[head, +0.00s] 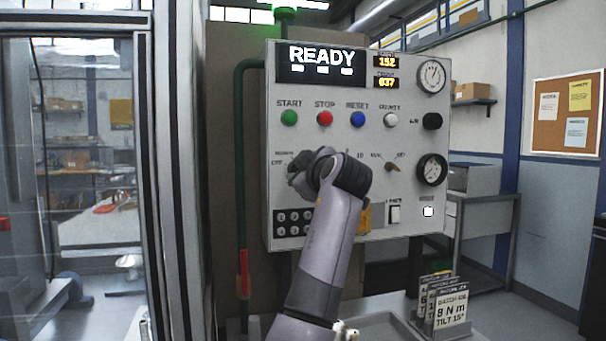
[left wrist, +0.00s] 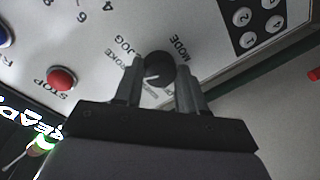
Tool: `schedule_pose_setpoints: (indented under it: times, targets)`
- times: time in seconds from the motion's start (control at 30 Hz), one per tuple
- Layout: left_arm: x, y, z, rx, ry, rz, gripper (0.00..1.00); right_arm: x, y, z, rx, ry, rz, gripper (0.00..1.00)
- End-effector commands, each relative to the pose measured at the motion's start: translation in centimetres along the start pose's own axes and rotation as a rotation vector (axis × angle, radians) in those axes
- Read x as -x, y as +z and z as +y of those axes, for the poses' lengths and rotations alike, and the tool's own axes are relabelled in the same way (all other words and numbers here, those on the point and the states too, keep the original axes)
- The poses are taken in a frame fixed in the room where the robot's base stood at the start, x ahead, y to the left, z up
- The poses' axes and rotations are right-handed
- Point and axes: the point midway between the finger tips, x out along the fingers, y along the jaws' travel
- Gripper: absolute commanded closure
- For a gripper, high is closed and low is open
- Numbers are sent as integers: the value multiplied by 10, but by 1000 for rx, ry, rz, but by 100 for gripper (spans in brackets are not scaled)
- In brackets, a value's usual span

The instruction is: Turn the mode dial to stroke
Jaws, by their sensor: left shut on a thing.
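The mode dial (left wrist: 160,64) is a dark round knob on the grey control panel (head: 420,205), seen in the left wrist view below the word MODE. My left gripper (left wrist: 160,70) has one finger on each side of the dial and is shut on it. The JOG label and part of the stroke label (left wrist: 115,58) show beside the left finger, which partly hides the lettering. A pale mark shows on the dial, but I cannot tell exactly which label it points to. In the head view my left arm hides the dial. My right gripper is not in view.
Above my arm are a green START (head: 289,118), red STOP (head: 325,118), blue RESET (head: 357,118) and white button (head: 391,119). The display (head: 321,65) reads READY. A keypad (head: 291,222) is below.

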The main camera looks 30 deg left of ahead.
Motion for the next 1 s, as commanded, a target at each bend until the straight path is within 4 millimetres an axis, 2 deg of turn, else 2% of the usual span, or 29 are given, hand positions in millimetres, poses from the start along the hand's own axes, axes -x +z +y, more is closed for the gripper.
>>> schedule_pose_setpoints:
  times: [0.53,0.57,0.6,0.63,0.9,1.0]
  targets:
    - [0,0,0,26,-2,-3,90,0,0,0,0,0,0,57]
    - [0,0,0,26,-2,-3,50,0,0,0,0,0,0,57]
    - [0,0,0,26,-2,-3,37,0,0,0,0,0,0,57]
    - [0,0,0,26,-2,-3,34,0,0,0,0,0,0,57]
    - [1,0,0,26,-1,-3,34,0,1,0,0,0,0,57]
    - [7,1,0,27,1,-3,34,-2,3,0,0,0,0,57]
